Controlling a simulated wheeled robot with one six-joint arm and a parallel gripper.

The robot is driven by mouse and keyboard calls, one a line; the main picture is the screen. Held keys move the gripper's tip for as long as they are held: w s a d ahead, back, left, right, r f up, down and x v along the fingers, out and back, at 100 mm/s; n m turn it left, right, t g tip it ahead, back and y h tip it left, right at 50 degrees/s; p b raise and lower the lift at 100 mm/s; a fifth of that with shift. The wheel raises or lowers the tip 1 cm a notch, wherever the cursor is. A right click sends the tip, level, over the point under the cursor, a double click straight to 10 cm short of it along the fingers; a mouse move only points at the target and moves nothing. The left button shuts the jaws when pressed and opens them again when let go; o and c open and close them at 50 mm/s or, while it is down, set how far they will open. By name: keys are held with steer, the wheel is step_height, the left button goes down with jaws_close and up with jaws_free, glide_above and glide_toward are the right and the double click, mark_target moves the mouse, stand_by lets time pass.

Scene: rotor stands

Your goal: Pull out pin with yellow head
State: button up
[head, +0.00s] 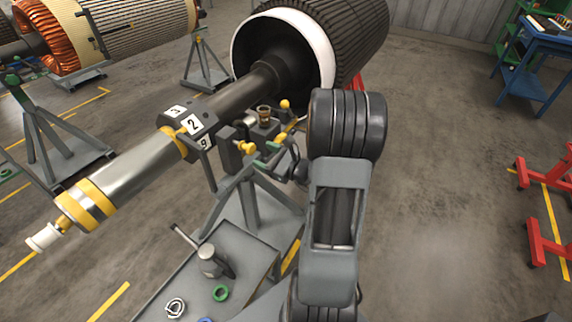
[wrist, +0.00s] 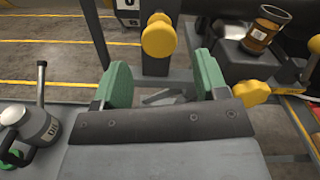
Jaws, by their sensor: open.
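The yellow head (head: 245,148) of a pin sticks out from a dark grey block on the rotor stand. In the wrist view this yellow head (wrist: 158,36) is at the top centre, in front of a grey upright. My gripper (head: 268,155) is open, with green finger pads. In the wrist view the gripper (wrist: 163,75) is empty, and the yellow head lies beyond the gap between its fingers, apart from both. The pin's shaft is hidden. Another yellow knob (wrist: 252,92) is just right of the right finger.
A brown jar (wrist: 264,30) stands on a dark block at the right. A grey oil can (head: 210,262) and a green ring (head: 221,293) are on the grey cart below. The large rotor (head: 345,35) rises behind. Open floor lies to the right.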

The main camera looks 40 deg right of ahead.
steer(key=v, duration=0.8)
steer(key=shift+s, duration=0.35)
steer(key=shift+d, duration=0.15)
steer(key=s+a+f+n+g, duration=0.5)
steer(key=s+a+n+g, duration=0.4)
steer(key=n+g, duration=0.65)
steer(key=w+a+r+n+t+h, duration=0.2)
steer(key=a+r+n+h, duration=0.4)
steer(key=n, duration=0.7)
step_height(320, 180, up, 4)
steer(key=a, duration=0.2)
steer(key=shift+w+a+t+h, duration=0.25)
steer(key=shift+a+t+h, duration=0.1)
steer(key=shift+h, duration=0.05)
